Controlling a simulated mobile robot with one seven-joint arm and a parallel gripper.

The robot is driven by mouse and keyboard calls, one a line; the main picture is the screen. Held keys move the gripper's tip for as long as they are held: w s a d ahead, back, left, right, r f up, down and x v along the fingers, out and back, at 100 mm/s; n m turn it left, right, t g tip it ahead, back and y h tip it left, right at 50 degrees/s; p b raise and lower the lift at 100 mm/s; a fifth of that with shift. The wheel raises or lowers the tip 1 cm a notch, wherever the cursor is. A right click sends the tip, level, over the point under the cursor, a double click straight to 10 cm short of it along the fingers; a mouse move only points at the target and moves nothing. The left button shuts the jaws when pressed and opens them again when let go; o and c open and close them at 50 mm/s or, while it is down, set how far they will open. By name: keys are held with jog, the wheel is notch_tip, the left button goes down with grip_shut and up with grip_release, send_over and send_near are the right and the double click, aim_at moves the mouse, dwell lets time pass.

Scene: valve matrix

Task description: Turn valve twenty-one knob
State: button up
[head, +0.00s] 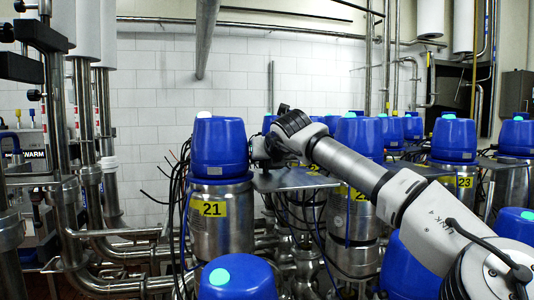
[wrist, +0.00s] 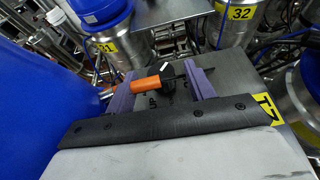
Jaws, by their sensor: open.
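Valve twenty-one (head: 222,215) is a steel cylinder with a blue cap (head: 219,150) and a yellow "21" label (head: 209,209). It stands upright left of centre in the head view. My gripper (wrist: 160,88) has purple fingers and is open in the wrist view. An orange knob handle (wrist: 142,86) with a black hub (wrist: 168,80) lies between and across the fingers; I cannot tell if they touch it. In the head view my gripper is small, dark and partly hidden at the right side of the blue cap. The knob is not distinguishable there.
A grey plate (head: 290,180) lies under my gripper. Another blue-capped valve (head: 360,136) stands behind my arm, and valve 23 (head: 453,142) is to the right. Blue caps (head: 237,277) stand in front. Steel pipes (head: 75,235) fill the left. Loose cables hang beside valve twenty-one.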

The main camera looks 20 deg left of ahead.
jog(key=shift+w+a+f, duration=0.2)
jog(key=shift+w+a, duration=0.05)
jog(key=shift+w, duration=0.15)
jog(key=c, duration=1)
